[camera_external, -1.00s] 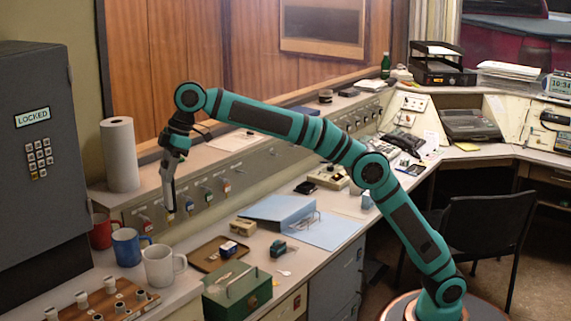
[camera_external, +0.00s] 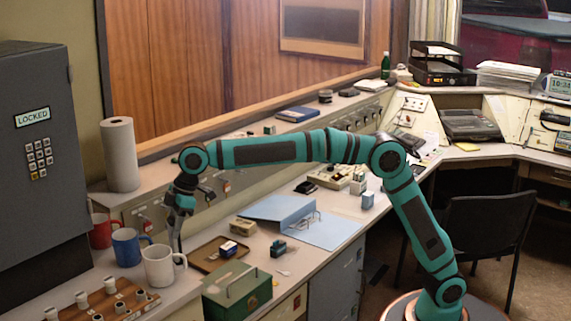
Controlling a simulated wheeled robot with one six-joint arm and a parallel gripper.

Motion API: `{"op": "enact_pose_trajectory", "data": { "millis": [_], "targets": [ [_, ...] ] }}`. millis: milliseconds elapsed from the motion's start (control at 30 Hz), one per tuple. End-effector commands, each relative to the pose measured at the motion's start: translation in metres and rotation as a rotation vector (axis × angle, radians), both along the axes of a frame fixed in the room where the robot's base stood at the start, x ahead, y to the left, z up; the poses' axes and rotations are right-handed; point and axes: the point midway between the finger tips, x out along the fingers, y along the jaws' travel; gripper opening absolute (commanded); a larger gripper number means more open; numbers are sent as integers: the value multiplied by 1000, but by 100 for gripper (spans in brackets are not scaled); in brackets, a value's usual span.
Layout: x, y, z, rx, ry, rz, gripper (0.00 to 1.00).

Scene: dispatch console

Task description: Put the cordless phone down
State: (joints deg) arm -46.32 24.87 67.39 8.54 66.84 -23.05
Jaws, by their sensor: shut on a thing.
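My gripper (camera_external: 179,212) points down over the desk, just behind and above the white mug (camera_external: 158,267). It is shut on the cordless phone (camera_external: 177,233), a slim greyish handset held upright, small and partly covered by the fingers. The phone's lower end is close to the white mug's handle and left of the brown tray (camera_external: 202,261). I cannot tell whether it touches the desk.
A blue mug (camera_external: 126,248) and a red mug (camera_external: 102,232) stand left of the white one. A green cash box (camera_external: 237,291) is in front of the tray. A blue folder (camera_external: 277,209) lies to the right. A paper roll (camera_external: 119,155) stands behind.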

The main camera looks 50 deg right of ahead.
Motion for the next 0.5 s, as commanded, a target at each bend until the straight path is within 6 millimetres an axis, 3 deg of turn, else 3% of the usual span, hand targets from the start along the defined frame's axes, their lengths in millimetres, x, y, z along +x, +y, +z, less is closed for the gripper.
{"op": "enact_pose_trajectory", "data": {
  "millis": [500],
  "targets": [
    [0,0,-71,0,0,0,0]
  ]
}}
